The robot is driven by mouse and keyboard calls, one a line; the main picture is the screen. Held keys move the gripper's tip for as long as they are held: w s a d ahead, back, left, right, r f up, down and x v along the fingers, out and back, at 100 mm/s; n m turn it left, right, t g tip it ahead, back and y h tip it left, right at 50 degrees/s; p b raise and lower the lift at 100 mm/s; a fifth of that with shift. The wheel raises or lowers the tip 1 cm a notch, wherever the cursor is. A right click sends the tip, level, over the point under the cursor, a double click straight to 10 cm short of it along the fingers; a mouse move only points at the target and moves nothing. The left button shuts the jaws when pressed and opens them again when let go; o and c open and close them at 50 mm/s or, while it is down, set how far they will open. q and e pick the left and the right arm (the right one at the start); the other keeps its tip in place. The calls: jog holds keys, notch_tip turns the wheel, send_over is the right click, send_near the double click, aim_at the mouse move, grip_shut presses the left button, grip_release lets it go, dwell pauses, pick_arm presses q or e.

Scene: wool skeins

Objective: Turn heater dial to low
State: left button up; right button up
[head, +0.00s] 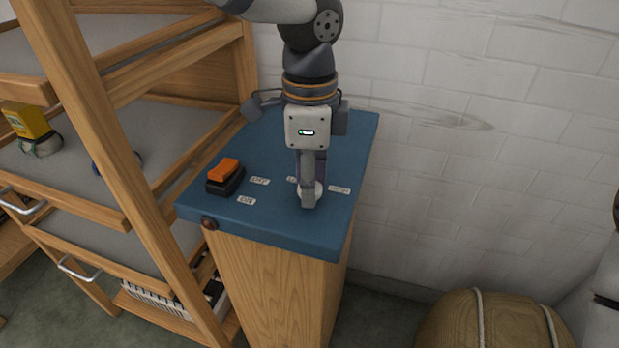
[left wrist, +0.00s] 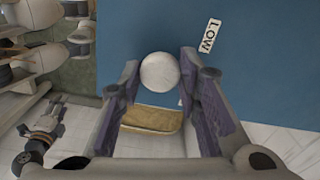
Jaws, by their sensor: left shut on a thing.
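The heater dial (head: 318,188) is a small round whitish knob on the blue top of a wooden cabinet. In the head view it is mostly hidden behind my left gripper (head: 309,197), which points down over it. In the left wrist view the dial (left wrist: 160,72) sits between the fingertips of my left gripper (left wrist: 160,80), which is shut on it. The LOW label (left wrist: 209,35) lies to the upper right of the dial there. What looks like my right gripper (left wrist: 27,158) shows small at the lower left of that view; its fingers are unclear. Any pointer mark on the dial is not visible.
A black and orange switch (head: 225,176) stands left of the dial on the blue top (head: 275,222). Several small labels lie around it. A wooden shelf rack (head: 125,165) stands at left, a white brick wall (head: 470,130) behind, and a tan pouf (head: 495,325) at lower right.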

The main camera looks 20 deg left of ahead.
pick_arm(q)
jog(key=n, duration=0.3)
jog(key=shift+n, duration=0.4)
jog(key=n, duration=0.4)
jog(key=shift+n, duration=0.3)
jog(key=n, duration=0.3)
jog(key=shift+n, duration=1.9)
jog(key=o, duration=1.1)
jog(key=shift+o, duration=0.2)
notch_tip(320, 180, up, 12)
